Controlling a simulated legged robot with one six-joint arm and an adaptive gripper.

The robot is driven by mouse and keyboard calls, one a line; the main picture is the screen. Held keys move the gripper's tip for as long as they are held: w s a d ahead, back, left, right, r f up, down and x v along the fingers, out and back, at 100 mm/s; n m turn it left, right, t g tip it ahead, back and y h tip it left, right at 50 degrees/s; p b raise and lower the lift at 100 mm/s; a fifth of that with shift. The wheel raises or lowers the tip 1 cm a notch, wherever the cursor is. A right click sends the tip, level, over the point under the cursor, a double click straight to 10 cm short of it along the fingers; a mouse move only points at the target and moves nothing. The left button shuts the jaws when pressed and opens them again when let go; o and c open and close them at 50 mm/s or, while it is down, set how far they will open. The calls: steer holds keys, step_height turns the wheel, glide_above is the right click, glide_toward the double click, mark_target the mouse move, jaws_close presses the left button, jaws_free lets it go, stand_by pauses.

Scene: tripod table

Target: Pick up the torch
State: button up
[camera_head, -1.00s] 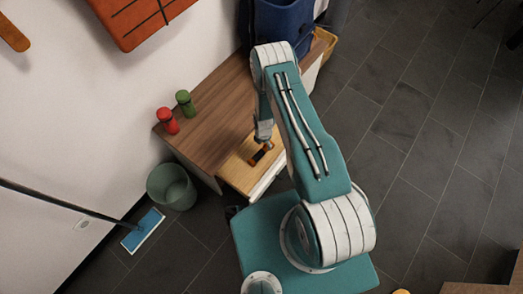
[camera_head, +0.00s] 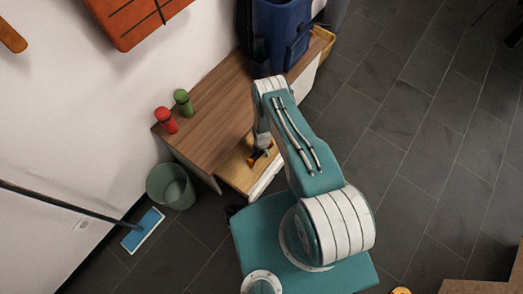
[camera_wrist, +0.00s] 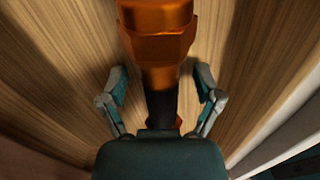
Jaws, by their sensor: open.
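The torch (camera_head: 253,160) lies in the open wooden drawer (camera_head: 235,174) of the low cabinet, partly hidden by my arm. In the wrist view the torch (camera_wrist: 158,45) has an orange metallic head at the top and a dark handle running down below it. My gripper (camera_wrist: 160,88) is open, with one finger on each side of the dark handle. Gaps show between the fingers and the handle. In the head view my gripper (camera_head: 261,148) is down at the torch, its fingertips hard to make out.
The cabinet top (camera_head: 222,112) holds a red mill (camera_head: 166,121) and a green mill (camera_head: 184,103) at the left, and a blue backpack (camera_head: 278,35) at the back. A bin (camera_head: 170,186) and a blue mop (camera_head: 143,230) stand left of the cabinet. The drawer walls lie close around my gripper.

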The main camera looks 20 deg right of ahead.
jaws_close()
steer(key=shift+r, duration=0.15)
